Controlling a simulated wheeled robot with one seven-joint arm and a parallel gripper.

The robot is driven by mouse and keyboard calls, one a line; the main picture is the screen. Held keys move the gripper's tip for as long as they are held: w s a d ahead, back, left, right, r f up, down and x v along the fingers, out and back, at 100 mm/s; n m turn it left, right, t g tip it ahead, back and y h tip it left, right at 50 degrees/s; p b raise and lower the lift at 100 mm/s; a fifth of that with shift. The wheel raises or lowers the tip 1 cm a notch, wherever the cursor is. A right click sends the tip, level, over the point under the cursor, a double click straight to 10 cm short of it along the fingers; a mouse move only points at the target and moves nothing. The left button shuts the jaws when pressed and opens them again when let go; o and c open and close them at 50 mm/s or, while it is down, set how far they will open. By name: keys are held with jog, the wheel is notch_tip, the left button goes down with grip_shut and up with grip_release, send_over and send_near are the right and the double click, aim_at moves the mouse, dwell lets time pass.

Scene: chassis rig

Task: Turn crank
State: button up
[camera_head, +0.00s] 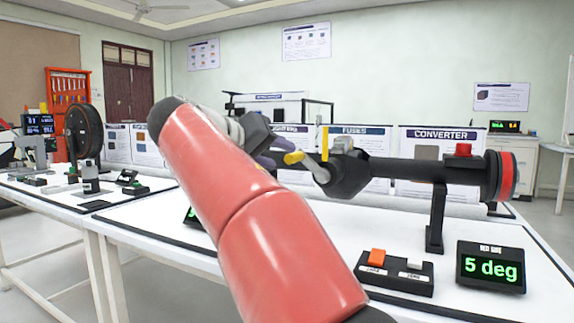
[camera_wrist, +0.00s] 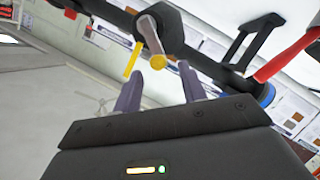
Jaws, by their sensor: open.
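The crank (camera_head: 312,168) is a grey arm on the left end of a dark horizontal shaft (camera_head: 408,168), with a short yellow handle (camera_head: 293,157). In the wrist view the crank arm (camera_wrist: 152,35) points down towards me, and the yellow handle (camera_wrist: 158,62) shows end-on. Contact cannot be told.
A thin yellow bar (camera_head: 325,143) stands upright beside the hub. A display (camera_head: 491,267) reads 5 deg, next to a button box (camera_head: 394,272). A red-rimmed wheel (camera_head: 507,175) is at the shaft's right end, and a red block (camera_head: 463,149) sits above the shaft. Boards stand behind.

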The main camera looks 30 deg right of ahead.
aim_at(299, 160)
jog(key=x, duration=0.7)
jog(key=shift+d, duration=0.3)
grip_shut()
jog(key=shift+f, duration=0.1)
jog(key=shift+a, duration=0.1)
